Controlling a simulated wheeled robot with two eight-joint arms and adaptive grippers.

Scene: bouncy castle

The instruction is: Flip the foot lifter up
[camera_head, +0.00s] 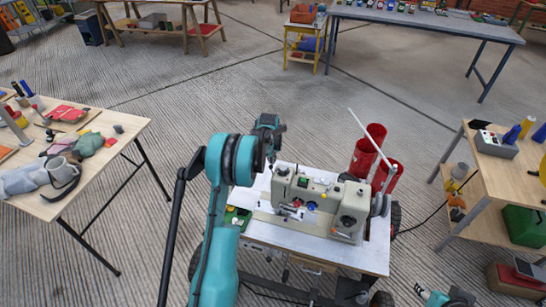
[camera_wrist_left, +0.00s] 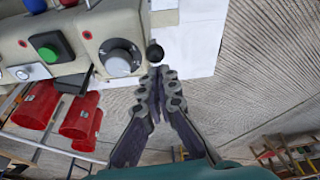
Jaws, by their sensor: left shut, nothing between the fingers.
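The sewing machine (camera_head: 322,200) is cream coloured and stands on a white table (camera_head: 310,250) in the head view. In the left wrist view its body (camera_wrist_left: 70,20) shows at the upper left, with a round grey dial (camera_wrist_left: 118,58). A small black ball knob (camera_wrist_left: 155,53), which looks like the end of the foot lifter, sticks out beside the dial. My left gripper (camera_wrist_left: 165,76) is shut and empty, its tips just below the knob; I cannot tell if they touch. In the head view my left gripper (camera_head: 271,150) is behind the machine's left end. The lifter's shaft is hidden.
A wooden table with cloth items (camera_head: 70,160) is at the left, and a wooden bench (camera_head: 510,170) at the right. A teal and dark part, seemingly my right gripper (camera_head: 458,296), shows at the bottom right. Open floor lies behind.

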